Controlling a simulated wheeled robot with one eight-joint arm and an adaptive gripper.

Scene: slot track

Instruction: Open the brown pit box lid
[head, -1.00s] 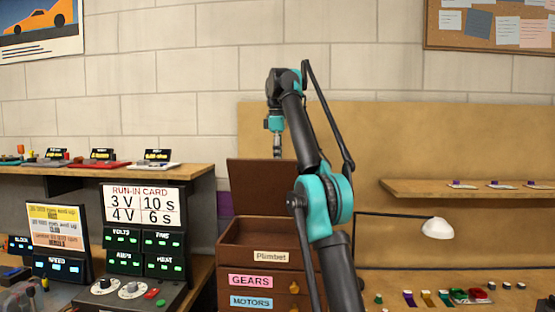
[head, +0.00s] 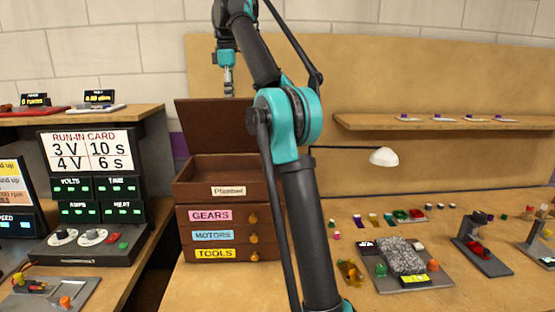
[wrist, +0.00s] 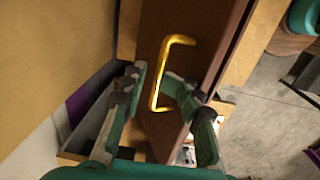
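The brown pit box (head: 187,184) stands on the bench in the head view, above its drawers. Its brown lid (head: 205,128) stands up at the back, and the box's inside shows. My gripper (head: 228,88) is at the lid's upper edge, partly behind it. In the wrist view the lid (wrist: 208,30) carries a brass handle (wrist: 166,60). My gripper's fingers (wrist: 156,92) are apart there, one on each side of the handle's lower part. I cannot tell whether they touch it.
Drawers labelled GEARS (head: 238,216), MOTORS and TOOLS sit under the box. A run-in panel (head: 92,180) stands to the left. My arm crosses in front of the box's right side.

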